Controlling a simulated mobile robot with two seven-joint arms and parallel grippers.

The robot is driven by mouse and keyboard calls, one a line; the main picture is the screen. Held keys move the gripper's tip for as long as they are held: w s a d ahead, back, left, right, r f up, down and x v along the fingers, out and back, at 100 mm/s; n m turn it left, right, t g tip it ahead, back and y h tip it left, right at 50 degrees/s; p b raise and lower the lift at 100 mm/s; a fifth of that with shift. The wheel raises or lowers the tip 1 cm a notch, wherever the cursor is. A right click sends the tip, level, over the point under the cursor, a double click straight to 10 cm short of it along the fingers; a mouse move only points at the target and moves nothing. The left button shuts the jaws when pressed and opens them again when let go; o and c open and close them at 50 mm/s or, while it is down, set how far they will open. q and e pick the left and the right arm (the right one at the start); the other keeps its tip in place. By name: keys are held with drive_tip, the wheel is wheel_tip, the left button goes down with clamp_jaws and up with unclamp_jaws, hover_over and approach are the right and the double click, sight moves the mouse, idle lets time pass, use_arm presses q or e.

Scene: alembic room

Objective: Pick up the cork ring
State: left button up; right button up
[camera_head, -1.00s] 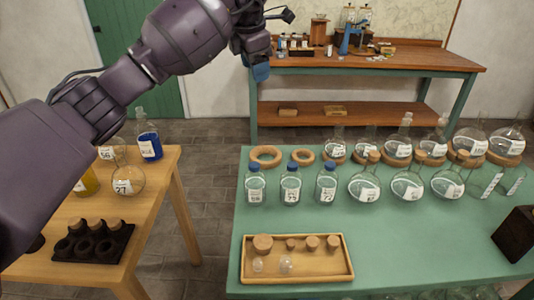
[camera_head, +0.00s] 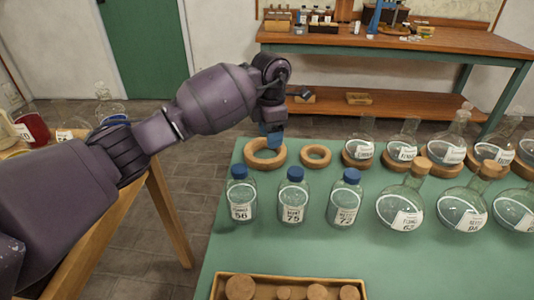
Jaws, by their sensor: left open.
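Two empty cork rings lie flat near the far left corner of the green table (camera_head: 290,238). The larger cork ring (camera_head: 264,165) is at the left, and the smaller cork ring (camera_head: 315,164) is just right of it. My left gripper (camera_head: 272,140) points down at the far side of the larger ring and covers part of its far rim. The gripper is open; whether its fingers touch the ring cannot be told. My right gripper is not in view.
Blue-capped bottles (camera_head: 293,196) stand in a row just nearer than the rings. Round-bottom flasks (camera_head: 402,200) stand to the right, some on cork rings. A wooden tray (camera_head: 222,290) with corks is at the front. A wooden table is at left.

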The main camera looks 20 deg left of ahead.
sight(271, 160)
use_arm(q)
wheel_tip(271, 160, down, 3)
drive_tip(key=shift+f, duration=0.2)
drive_tip(key=shift+f+b, duration=0.4)
drive_tip(key=shift+f, duration=0.15)
wheel_tip(271, 160, down, 4)
drive_tip(key=shift+d+f+b, duration=0.15)
drive_tip(key=shift+f+b, duration=0.05)
drive_tip(key=shift+b, duration=0.4)
drive_tip(key=shift+f, duration=0.15)
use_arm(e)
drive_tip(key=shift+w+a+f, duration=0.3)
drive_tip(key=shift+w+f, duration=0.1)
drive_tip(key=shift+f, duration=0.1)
use_arm(q)
drive_tip(key=c, duration=0.9)
drive_tip(key=shift+c, duration=0.4)
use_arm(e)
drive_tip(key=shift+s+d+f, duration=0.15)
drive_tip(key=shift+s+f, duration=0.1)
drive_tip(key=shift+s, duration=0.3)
